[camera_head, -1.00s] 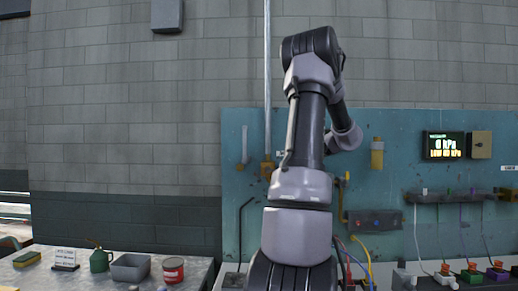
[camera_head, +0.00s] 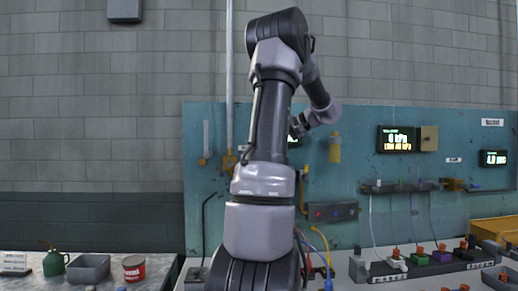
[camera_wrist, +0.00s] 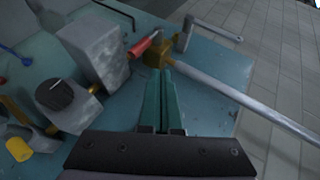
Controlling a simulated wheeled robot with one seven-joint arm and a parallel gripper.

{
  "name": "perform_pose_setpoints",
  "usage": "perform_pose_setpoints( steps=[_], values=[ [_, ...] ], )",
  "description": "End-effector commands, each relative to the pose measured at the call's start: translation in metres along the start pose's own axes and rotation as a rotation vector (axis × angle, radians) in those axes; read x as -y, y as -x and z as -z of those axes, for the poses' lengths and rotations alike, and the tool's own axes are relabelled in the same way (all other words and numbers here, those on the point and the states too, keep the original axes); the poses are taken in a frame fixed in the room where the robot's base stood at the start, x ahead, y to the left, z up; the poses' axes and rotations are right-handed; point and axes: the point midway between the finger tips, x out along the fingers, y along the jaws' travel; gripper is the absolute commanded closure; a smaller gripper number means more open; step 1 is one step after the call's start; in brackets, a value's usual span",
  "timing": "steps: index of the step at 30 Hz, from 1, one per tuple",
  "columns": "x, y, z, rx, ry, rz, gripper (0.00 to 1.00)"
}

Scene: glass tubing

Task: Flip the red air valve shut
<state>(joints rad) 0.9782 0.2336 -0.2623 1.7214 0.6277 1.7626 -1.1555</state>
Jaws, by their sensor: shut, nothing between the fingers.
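The red valve handle (camera_wrist: 143,44) is a short red lever beside a brass valve body (camera_wrist: 158,55) in the wrist view. The brass body sits on a long grey pipe (camera_wrist: 230,92) against the teal board. In the head view the brass fitting (camera_head: 229,162) is at the foot of the vertical pipe (camera_head: 229,80); I cannot make out the red lever there. My gripper (camera_wrist: 160,72) is shut and empty, its teal fingers pointing toward the brass body. It overlaps the body's near side in the picture; I cannot tell whether they touch.
A grey block-shaped housing (camera_wrist: 95,48), a black knob (camera_wrist: 54,95) and a yellow-capped fitting (camera_wrist: 19,149) lie left of my fingers in the wrist view. The head view shows a display (camera_head: 398,140), a bench at right with several coloured blocks, and a red can (camera_head: 134,268).

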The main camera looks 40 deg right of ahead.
Motion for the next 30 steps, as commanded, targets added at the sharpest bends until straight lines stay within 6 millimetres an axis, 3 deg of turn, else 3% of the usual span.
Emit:
perform_pose_setpoints(
  steps=[4,10,26,30],
  values=[
    [-0.002,0.019,0.000,-0.001,0.000,0.000,1.00],
    [-0.002,0.026,0.000,0.001,0.000,0.002,1.00],
    [-0.001,0.025,0.000,0.002,0.001,0.001,1.00],
    [0.014,0.009,-0.019,0.040,0.008,-0.022,1.00]
  ],
)
